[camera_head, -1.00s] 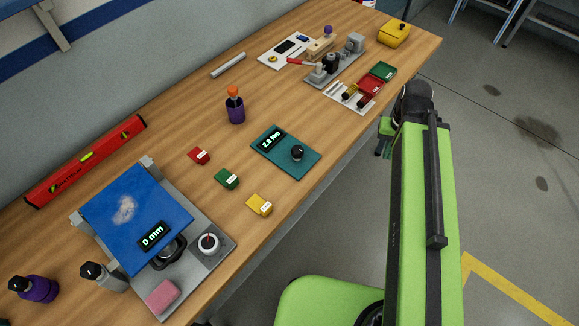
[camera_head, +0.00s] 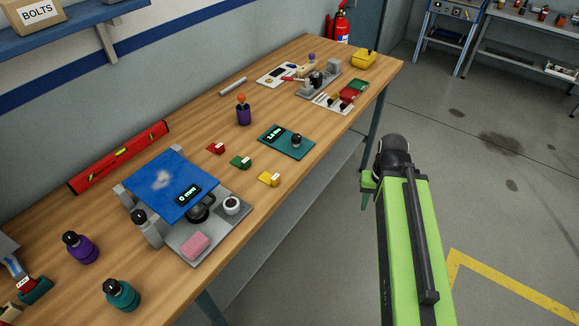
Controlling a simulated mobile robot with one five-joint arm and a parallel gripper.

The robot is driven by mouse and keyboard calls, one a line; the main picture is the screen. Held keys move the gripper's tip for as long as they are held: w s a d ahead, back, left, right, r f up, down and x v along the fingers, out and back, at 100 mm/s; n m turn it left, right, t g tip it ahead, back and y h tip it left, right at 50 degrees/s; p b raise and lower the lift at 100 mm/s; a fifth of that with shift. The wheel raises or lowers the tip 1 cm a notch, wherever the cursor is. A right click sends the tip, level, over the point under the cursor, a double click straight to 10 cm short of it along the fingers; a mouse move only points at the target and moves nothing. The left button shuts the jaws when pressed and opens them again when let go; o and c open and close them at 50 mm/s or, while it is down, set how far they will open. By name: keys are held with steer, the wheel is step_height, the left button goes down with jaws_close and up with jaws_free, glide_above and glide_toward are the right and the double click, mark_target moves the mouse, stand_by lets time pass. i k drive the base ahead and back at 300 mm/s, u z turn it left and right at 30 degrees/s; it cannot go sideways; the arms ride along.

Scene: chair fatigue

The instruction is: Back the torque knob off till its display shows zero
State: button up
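The torque unit is a teal plate (camera_head: 272,146) on the workbench, right of the middle of its length. Its small dark display (camera_head: 273,135) is lit with green digits; at this size I cannot read them surely, though they look like a Nm value. The black torque knob (camera_head: 296,140) stands upright on the plate's right part. My green arm reaches up at the right, over the floor beyond the bench's front edge. My gripper's fingers do not show clearly; only the dark wrist end and a small green part are visible, well apart from the knob.
A blue-topped fixture (camera_head: 168,185) reading 0 mm stands left on the bench (camera_head: 236,208). A purple bottle (camera_head: 243,115) stands behind. A red level (camera_head: 118,157) lies by the wall.

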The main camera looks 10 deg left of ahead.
mark_target(296, 138)
steer(key=z, duration=0.05)
steer(key=k, duration=0.9)
steer(key=u, duration=2.95)
steer(key=k, duration=0.85)
steer(key=z, duration=2.15)
steer(key=i, duration=1.1)
steer(key=u, duration=0.15)
